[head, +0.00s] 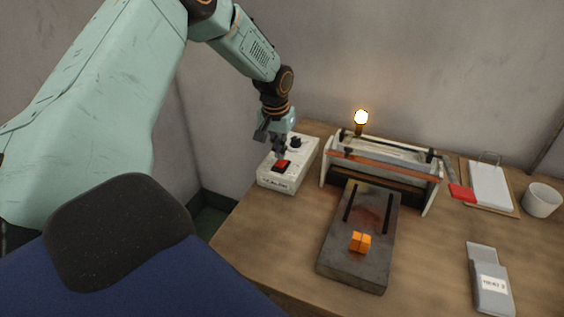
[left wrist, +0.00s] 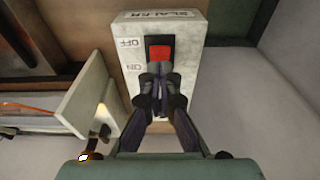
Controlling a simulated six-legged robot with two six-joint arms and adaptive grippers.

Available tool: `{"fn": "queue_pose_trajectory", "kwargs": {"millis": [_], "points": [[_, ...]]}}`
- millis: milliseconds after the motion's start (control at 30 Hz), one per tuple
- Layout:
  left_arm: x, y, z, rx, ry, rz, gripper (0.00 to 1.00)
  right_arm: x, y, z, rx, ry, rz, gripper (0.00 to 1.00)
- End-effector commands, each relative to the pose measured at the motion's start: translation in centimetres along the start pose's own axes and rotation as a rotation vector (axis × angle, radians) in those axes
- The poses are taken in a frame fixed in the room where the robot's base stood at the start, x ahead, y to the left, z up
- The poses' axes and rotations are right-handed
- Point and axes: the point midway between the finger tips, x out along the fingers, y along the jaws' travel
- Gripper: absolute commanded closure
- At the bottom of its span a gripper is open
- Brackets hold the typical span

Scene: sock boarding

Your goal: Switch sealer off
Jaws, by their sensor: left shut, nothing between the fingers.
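The sealer's white control box (head: 276,179) stands at the table's back left. In the left wrist view the red switch (left wrist: 160,51) lies beside the printed words OFF and ON, with the box (left wrist: 131,58) upside down. My left gripper (head: 279,153) is shut and empty, with its fingertips (left wrist: 160,70) at the ON side of the switch. Whether they touch it I cannot tell. The sealer frame (head: 385,160) stands right of the box, with a lit bulb (head: 361,117) behind it. My right gripper is not in view.
A clipboard (head: 490,186), a red-handled tool (head: 461,193), a white cup (head: 542,199) and a grey labelled pouch (head: 490,285) are at right. A wall closes the back.

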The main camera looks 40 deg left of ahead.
Motion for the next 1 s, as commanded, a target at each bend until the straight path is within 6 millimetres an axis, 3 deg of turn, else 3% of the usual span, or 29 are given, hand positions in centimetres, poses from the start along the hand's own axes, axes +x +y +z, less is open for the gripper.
{"fn": "queue_pose_trajectory", "kwargs": {"millis": [1000], "points": [[0.62,0.0,0.08,0.0,0.0,0.0,1.0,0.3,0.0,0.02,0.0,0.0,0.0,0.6]]}}
